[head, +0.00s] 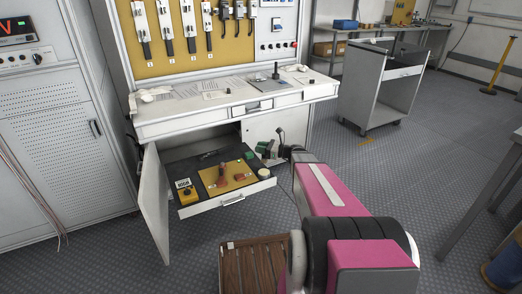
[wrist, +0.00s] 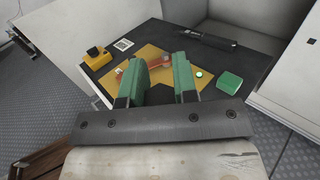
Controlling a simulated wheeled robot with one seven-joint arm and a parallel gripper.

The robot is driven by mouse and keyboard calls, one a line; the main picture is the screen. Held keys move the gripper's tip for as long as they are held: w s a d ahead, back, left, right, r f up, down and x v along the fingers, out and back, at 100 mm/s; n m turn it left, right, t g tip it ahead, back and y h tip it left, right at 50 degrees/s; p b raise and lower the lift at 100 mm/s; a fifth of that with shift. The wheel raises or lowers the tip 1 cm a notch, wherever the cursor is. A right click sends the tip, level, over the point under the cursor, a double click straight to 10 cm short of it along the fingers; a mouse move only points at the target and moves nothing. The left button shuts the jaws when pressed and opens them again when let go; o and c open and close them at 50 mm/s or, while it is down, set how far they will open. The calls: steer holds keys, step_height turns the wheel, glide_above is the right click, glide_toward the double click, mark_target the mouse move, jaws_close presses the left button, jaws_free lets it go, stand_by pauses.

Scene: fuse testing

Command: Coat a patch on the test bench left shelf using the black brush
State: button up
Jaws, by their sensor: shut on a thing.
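The pull-out left shelf (head: 190,206) of the test bench is out, with a dark top and a yellow-orange board (head: 214,186) on it. A long black tool (wrist: 206,38), perhaps the brush, lies at the back of the shelf in the wrist view. A red piece (head: 221,171) is on the board; it is partly hidden behind the fingers in the wrist view. My gripper (wrist: 160,80) is over the shelf's right part, its green-padded fingers spaced apart. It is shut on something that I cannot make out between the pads. No coated patch can be told.
A yellow box (head: 186,192) stands at the shelf's left, beside a black-and-white label (wrist: 123,44). A green block (wrist: 229,82) is at the right. The open cabinet door (head: 153,203) bounds the left side. The worktop (head: 180,122) overhangs the shelf.

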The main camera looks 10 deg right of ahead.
steer(key=shift+f, duration=2.8)
steer(key=shift+f, duration=0.65)
steer(key=shift+r, duration=0.1)
step_height(320, 180, up, 7)
stand_by(1.0)
stand_by(0.4)
